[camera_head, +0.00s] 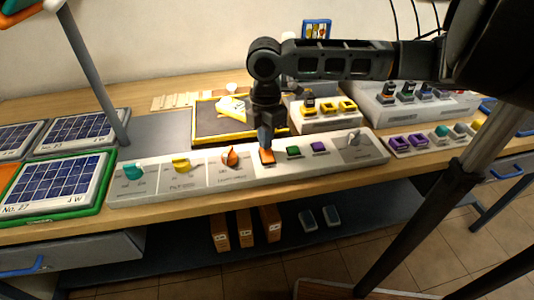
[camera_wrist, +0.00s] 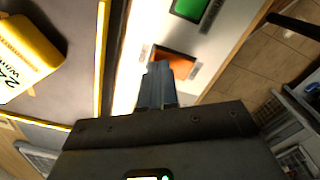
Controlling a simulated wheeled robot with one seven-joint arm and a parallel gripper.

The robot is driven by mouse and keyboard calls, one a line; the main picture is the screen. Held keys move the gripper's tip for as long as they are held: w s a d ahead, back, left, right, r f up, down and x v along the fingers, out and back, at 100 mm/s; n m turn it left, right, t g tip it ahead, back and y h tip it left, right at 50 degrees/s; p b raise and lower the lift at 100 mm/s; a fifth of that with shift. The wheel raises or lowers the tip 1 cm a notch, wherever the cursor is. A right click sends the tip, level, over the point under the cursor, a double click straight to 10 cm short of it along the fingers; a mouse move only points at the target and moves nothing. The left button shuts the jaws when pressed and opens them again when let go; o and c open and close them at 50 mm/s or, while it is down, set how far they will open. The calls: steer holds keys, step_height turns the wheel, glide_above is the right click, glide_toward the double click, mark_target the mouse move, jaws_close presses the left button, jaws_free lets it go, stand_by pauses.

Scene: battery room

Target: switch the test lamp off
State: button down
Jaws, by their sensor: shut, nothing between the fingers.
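A long white control panel (camera_head: 205,184) lies along the front of the bench. It carries a teal knob (camera_head: 133,171), a yellow knob (camera_head: 181,164), an orange knob (camera_head: 230,156), then orange (camera_head: 267,157), green (camera_head: 293,151) and purple (camera_head: 318,147) switches and a grey lever (camera_head: 353,139). Its labels are too small to read, so I cannot tell which control is the test lamp's. My gripper (camera_head: 265,141) is shut and empty, pointing down just above the orange switch. In the wrist view its tips (camera_wrist: 157,80) partly cover the orange switch (camera_wrist: 178,60); contact is unclear.
A dark yellow-edged tray (camera_head: 203,119) holding a yellow device (camera_head: 232,107) lies behind the panel. Solar panels (camera_head: 52,187) stand left. A box with yellow switches (camera_head: 327,119) is behind right; purple parts (camera_head: 407,141) are right.

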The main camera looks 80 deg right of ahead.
steer(key=shift+f+b, duration=0.3)
steer(key=shift+f, duration=0.15)
steer(key=shift+r, duration=0.1)
steer(key=shift+r+p, duration=1.95)
steer(key=shift+r, duration=0.3)
steer(key=shift+r+p, duration=0.4)
steer(key=shift+r, duration=0.8)
